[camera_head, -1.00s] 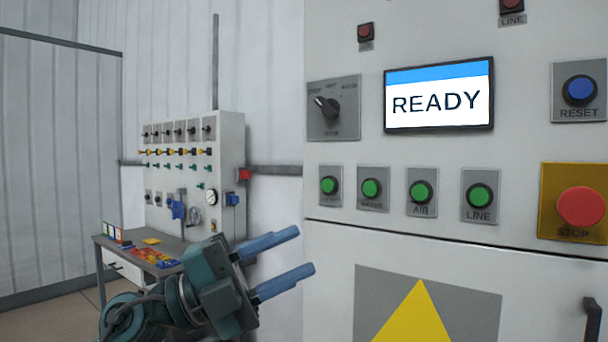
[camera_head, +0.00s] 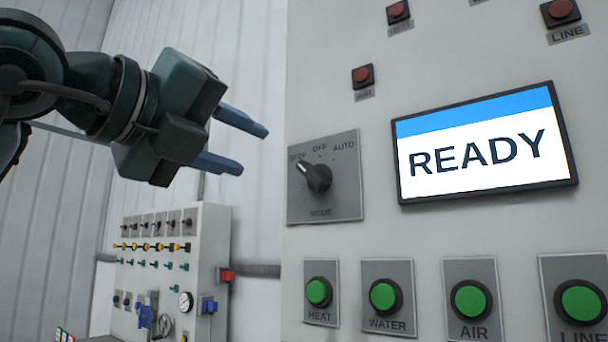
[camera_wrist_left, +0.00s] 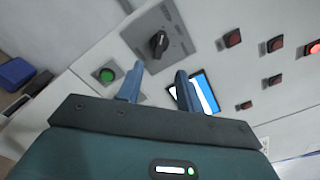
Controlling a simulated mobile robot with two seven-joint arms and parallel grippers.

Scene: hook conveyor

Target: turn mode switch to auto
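The mode switch (camera_head: 318,177) is a black rotary knob on a grey plate (camera_head: 345,200) marked OFF in the middle and AUTO at the right, with MODE below. Its pointer is turned to the upper left, away from AUTO. My left gripper (camera_head: 255,148) is open and empty, to the left of the switch plate and apart from it, fingers pointing right. In the left wrist view the knob (camera_wrist_left: 159,43) shows beyond the two blue fingers (camera_wrist_left: 158,78), above the gap between them. My right gripper is not in view.
A screen reading READY (camera_head: 485,142) is right of the switch. Green buttons HEAT (camera_head: 318,291), WATER (camera_head: 384,294), AIR (camera_head: 470,299) and LINE (camera_head: 581,301) sit below. Red lamps (camera_head: 362,76) are above. A valve panel (camera_head: 205,255) stands behind at left.

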